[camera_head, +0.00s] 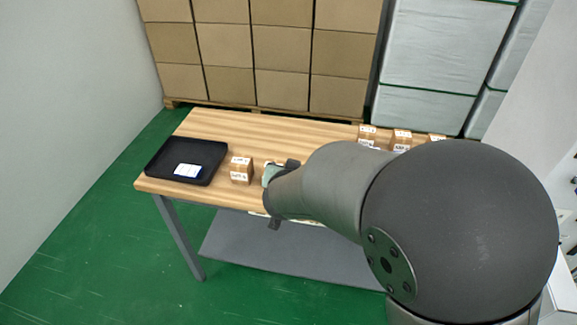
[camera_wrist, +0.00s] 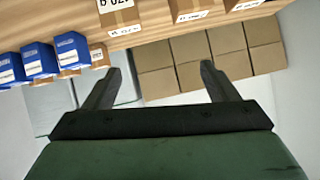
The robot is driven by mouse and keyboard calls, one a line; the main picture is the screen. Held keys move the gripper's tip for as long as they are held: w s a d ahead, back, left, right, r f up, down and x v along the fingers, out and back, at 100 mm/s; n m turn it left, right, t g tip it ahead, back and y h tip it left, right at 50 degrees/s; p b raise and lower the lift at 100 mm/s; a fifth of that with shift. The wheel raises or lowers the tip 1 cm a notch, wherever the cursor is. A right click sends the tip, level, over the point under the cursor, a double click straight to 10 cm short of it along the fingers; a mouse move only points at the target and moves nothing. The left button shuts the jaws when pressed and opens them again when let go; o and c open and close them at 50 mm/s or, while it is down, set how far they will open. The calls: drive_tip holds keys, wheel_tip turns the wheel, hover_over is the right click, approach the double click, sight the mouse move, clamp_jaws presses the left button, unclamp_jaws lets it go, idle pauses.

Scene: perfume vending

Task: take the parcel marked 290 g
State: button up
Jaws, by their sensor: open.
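Several small brown parcels with white labels are in view. In the head view, one parcel (camera_head: 240,171) stands on the table just right of the black tray. Others stand along the back right, such as one parcel (camera_head: 367,138) and another parcel (camera_head: 402,140), partly behind my arm. Their labels are too small to read there. In the wrist view, a labelled parcel (camera_wrist: 122,20) and a second parcel (camera_wrist: 190,8) show at the top edge; the labels are upside down or cut off, and I cannot make out 290 g. My gripper (camera_wrist: 156,76) is open and empty, apart from the parcels.
The black tray (camera_head: 160,168) holds a white and blue card (camera_head: 187,171) on the wooden table (camera_head: 262,127). Blue boxes (camera_wrist: 72,48) stand left in the wrist view. Stacked cartons (camera_head: 282,50) stand behind the table. The table's middle is clear.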

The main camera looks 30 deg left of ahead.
drive_tip(key=s+a+f+t+h, duration=0.1)
drive_tip(key=s+a+f+t, duration=0.25)
drive_tip(key=s+a, duration=0.35)
drive_tip(key=shift+g, duration=0.45)
drive_tip(key=x, duration=0.5)
drive_tip(key=p+x, duration=0.1)
drive_tip(key=x, duration=0.5)
drive_tip(key=p+x, duration=0.1)
drive_tip(key=x, duration=0.5)
drive_tip(key=shift+d+f, duration=0.25)
drive_tip(key=shift+d, duration=0.1)
drive_tip(key=c, duration=1.3)
drive_tip(key=shift+o, duration=0.2)
drive_tip(key=shift+r, duration=0.1)
